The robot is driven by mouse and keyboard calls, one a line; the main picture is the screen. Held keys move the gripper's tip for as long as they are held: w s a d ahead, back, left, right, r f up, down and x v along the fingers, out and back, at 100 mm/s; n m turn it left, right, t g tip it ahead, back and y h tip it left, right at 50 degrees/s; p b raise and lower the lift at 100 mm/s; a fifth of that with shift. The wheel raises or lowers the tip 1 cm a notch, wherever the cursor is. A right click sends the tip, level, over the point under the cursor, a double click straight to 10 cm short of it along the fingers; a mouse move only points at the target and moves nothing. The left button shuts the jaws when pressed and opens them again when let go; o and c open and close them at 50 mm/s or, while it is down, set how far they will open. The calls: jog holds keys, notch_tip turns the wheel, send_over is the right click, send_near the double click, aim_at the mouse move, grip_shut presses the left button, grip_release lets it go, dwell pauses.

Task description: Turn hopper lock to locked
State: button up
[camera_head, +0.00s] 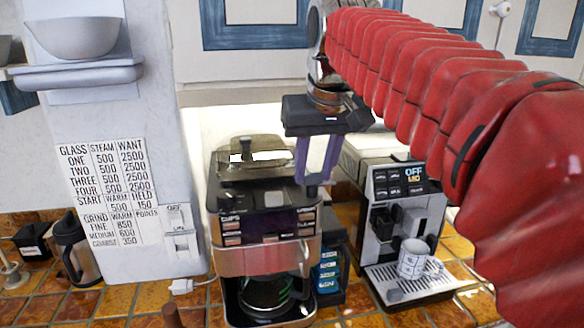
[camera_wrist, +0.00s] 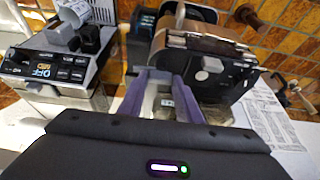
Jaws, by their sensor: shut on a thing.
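The coffee maker (camera_head: 265,215) stands in the middle of the head view, with a translucent hopper (camera_head: 232,172) on its top. It also shows in the wrist view (camera_wrist: 205,45), with the hopper (camera_wrist: 220,112) nearer the camera. My gripper (camera_head: 314,183) points down at the top right of the coffee maker in the head view. In the wrist view its two pale purple fingers (camera_wrist: 164,78) lean towards each other beside the hopper. They are shut on a small part there, which I take to be the hopper lock. The fingers mostly hide it, so its turned position cannot be told.
An espresso machine (camera_head: 405,190) with a patterned cup (camera_head: 412,258) stands to the right. A dark rack of blue packets (camera_head: 328,270) sits between the machines. A metal jug (camera_head: 75,250) and a wall switch (camera_head: 180,232) are at the left. A wall cabinet hangs above.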

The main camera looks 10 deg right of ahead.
jog(key=n+y, duration=0.1)
jog(key=n, duration=0.3)
jog(key=shift+d+y, duration=0.15)
jog(key=shift+y, duration=0.25)
jog(key=n, duration=0.2)
jog(key=n+g+y, duration=0.1)
jog(key=n, duration=0.2)
jog(key=shift+w+d+y, duration=0.15)
jog(key=shift+y, duration=0.15)
jog(key=n+g, duration=0.1)
jog(key=n, duration=0.1)
jog(key=n+y, duration=0.1)
jog(key=n, duration=0.1)
jog(key=shift+w+n+g, duration=0.15)
jog(key=shift+n+g, duration=0.25)
jog(key=shift+w+d+n+g, duration=0.1)
jog(key=shift+n+g, duration=0.7)
jog(key=shift+n, duration=1.2)
jog(key=o, duration=1)
jog(key=shift+o, duration=0.2)
